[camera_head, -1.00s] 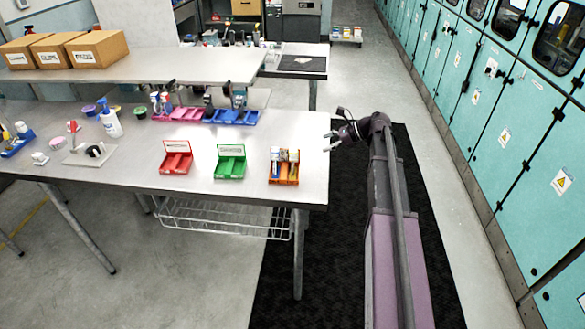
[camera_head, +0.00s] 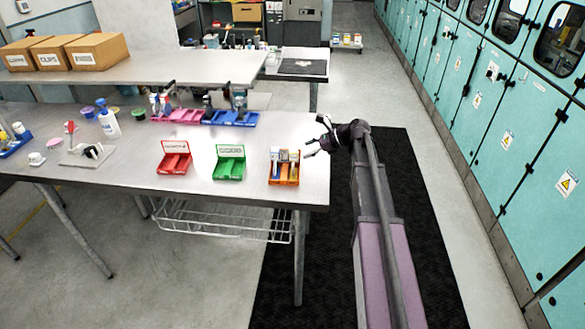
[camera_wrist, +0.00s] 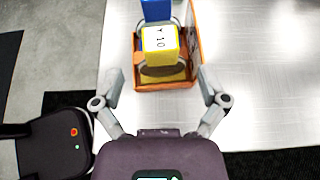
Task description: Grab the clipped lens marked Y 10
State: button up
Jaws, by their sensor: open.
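The lens marked Y 10 (camera_wrist: 160,42) has a yellow block-like top with black lettering and stands in an orange box (camera_wrist: 160,87) in the wrist view. A blue piece (camera_wrist: 156,10) stands behind it in the same box. In the head view the orange box (camera_head: 284,180) sits at the table's right front corner; its mark is too small to read there. My gripper (camera_head: 308,148) is open and empty, at the right of the box. In the wrist view my gripper (camera_wrist: 160,90) has its fingers spread on either side of the box's near end, apart from the lens.
A green box (camera_head: 230,174) and a red box (camera_head: 175,167) stand open to the left on the steel table (camera_head: 120,178). A blue bin (camera_head: 230,118) and pink bin (camera_head: 180,115) are behind. Bare table lies right of the orange box in the wrist view.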

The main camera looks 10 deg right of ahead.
aim_at(294, 153)
jog(key=shift+b+x, duration=1.05)
jog(key=shift+x, duration=1.55)
jog(key=shift+w+a+r, duration=0.1)
jog(key=shift+r, duration=0.1)
grip_shut()
